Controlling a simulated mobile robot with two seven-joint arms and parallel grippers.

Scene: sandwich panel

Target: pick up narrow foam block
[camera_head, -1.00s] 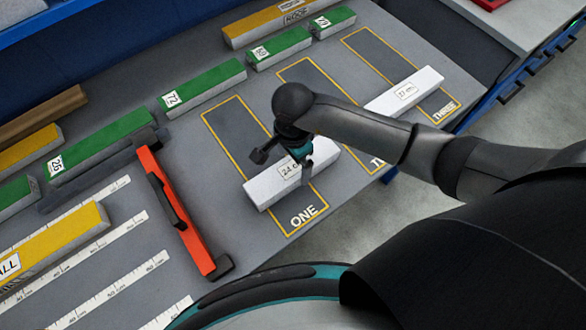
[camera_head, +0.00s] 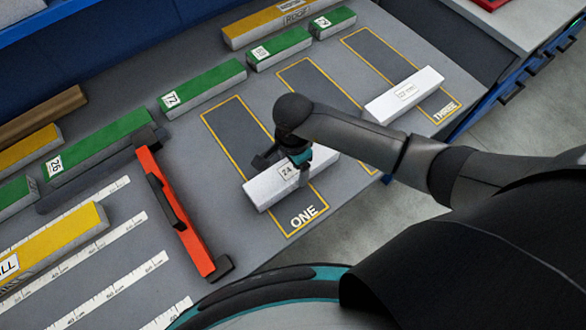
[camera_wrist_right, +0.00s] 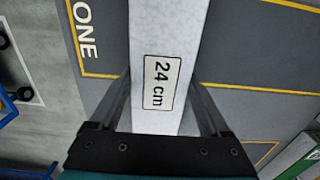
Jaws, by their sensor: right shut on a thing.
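A white foam block (camera_head: 262,192) labelled 24 cm lies across the yellow-outlined slot marked ONE (camera_head: 303,217). My right gripper (camera_head: 284,174) is down on this block, shut on it near its label. In the right wrist view the foam block (camera_wrist_right: 170,35) runs between the two fingers, with the label just ahead of the palm. The block looks to be resting on the panel. A second white block (camera_head: 403,94) lies across the slots to the right, apart from the gripper. My left gripper is not in view.
Several green blocks (camera_head: 203,86) line the back left, with a yellow block (camera_head: 265,22) behind. An orange-red bar (camera_head: 180,208) with dark ends lies left of slot ONE. Ruler strips (camera_head: 120,236) are at the lower left. The panel's front edge is near.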

